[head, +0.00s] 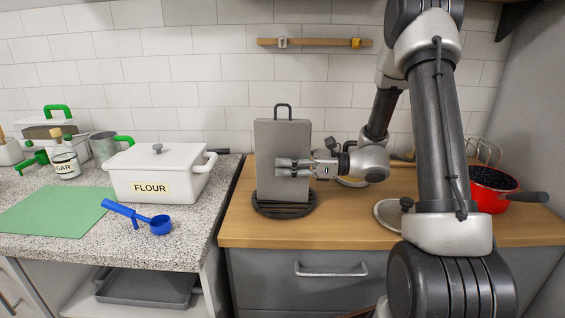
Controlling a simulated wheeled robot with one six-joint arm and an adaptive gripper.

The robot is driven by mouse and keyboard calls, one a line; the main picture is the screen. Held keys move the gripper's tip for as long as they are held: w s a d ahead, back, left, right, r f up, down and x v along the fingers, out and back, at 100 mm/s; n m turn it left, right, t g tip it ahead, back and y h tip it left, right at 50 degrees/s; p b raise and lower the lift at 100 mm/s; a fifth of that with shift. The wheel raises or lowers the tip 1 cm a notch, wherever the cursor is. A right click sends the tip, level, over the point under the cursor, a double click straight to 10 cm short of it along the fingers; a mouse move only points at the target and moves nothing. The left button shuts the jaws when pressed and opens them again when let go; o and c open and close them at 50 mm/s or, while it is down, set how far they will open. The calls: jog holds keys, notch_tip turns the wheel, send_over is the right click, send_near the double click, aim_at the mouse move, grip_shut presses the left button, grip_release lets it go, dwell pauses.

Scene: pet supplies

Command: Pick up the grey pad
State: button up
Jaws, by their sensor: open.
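The grey pad (284,138) is a flat rectangular slab standing upright in a dark slotted round stand (285,207) on the wooden counter. A dark loop handle (283,108) shows above its top edge. My gripper (280,168) comes in from the right, its fingers pointing left at the pad's lower right part. The fingers are open and overlap the pad in this view. I cannot tell whether they touch it or whether one finger is behind it.
A white flour box (158,182) and a blue scoop (159,225) are on the speckled counter at left, near a green mat (60,212). A lid (390,214) and a red pot (488,196) are at right. A tiled wall stands behind.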

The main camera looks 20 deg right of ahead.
jog(key=shift+w+a, duration=0.1)
jog(key=shift+a, duration=0.15)
grip_shut()
